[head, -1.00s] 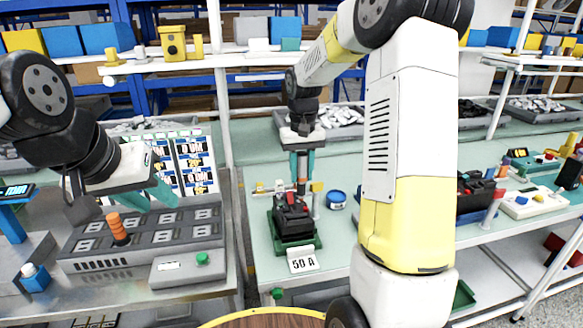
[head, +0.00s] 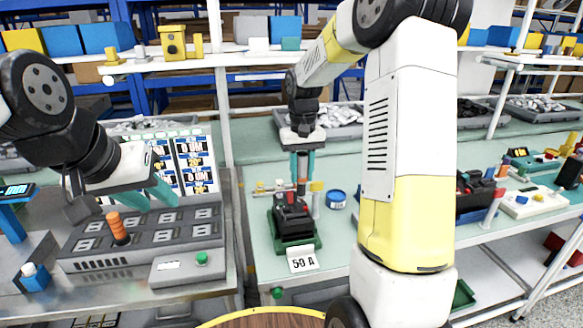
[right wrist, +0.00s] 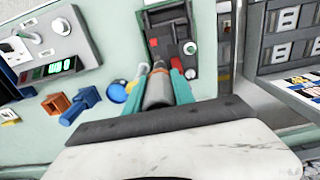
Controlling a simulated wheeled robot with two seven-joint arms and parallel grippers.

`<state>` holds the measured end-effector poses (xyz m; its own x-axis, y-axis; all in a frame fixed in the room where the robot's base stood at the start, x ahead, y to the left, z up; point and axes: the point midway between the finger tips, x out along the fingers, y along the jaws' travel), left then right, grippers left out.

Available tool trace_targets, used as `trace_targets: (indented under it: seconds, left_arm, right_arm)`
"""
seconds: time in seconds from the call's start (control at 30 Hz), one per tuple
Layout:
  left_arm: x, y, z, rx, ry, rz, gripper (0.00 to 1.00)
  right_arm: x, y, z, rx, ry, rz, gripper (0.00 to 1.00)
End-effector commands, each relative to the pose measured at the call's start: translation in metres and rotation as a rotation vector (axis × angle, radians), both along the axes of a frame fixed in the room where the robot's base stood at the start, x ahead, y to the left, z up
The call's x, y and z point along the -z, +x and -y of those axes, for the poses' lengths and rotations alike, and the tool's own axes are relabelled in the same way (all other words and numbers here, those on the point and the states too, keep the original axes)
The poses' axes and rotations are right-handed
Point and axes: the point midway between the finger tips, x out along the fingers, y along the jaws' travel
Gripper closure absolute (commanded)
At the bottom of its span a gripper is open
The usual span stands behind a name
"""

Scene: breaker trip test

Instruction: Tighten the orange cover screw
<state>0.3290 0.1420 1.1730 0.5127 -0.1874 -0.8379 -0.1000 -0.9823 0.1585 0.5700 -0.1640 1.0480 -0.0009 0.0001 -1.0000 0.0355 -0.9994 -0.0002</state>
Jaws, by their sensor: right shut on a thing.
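My right gripper (head: 303,163) is shut on an upright tool with a grey barrel and a reddish-brown shaft (head: 302,187). In the right wrist view the tool (right wrist: 158,92) sits between the teal fingers, its tip pointing at the dark breaker (right wrist: 171,20). The breaker (head: 293,224) stands in a green holder behind a "50 A" card. Whether the tip touches it I cannot tell. I cannot make out the orange cover screw, which may be hidden under the tool. My left gripper (head: 155,193) is open and empty above the grey panel at left.
The grey panel (head: 190,240) carries an orange knob-like piece (head: 118,228). A blue round container (head: 336,198) stands right of the breaker. A thin post with coloured parts (head: 316,200) stands close beside it. The shelf edge (head: 240,58) runs behind my arms.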

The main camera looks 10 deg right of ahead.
Motion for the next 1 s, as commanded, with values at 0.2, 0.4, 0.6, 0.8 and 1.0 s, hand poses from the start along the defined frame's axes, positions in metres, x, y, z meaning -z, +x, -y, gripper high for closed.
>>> trace_targets:
  seconds: [0.2, 0.4, 0.6, 0.8, 1.0]
  left_arm:
    - [0.0000, 0.0000, 0.0000, 0.000, 0.000, 0.000, 0.64]
    - [0.0000, 0.0000, 0.0000, 0.000, 0.000, 0.000, 0.64]
    - [0.0000, 0.0000, 0.0000, 0.000, 0.000, 0.000, 0.64]
    - [0.0000, 0.0000, 0.0000, 0.000, 0.000, 0.000, 0.64]
    - [0.0000, 0.0000, 0.0000, 0.000, 0.000, 0.000, 0.64]
  right_arm:
    - [0.0023, 0.0003, -0.0001, 0.000, 0.000, 0.001, 1.00]
    - [0.0046, 0.0005, -0.0001, 0.000, 0.000, 0.002, 1.00]
    - [0.0069, 0.0005, 0.0000, 0.000, 0.000, 0.002, 1.00]
    - [0.0092, 0.0005, 0.0000, 0.000, 0.000, 0.002, 1.00]
    - [0.0096, 0.0004, 0.0000, 0.000, 0.000, 0.001, 1.00]
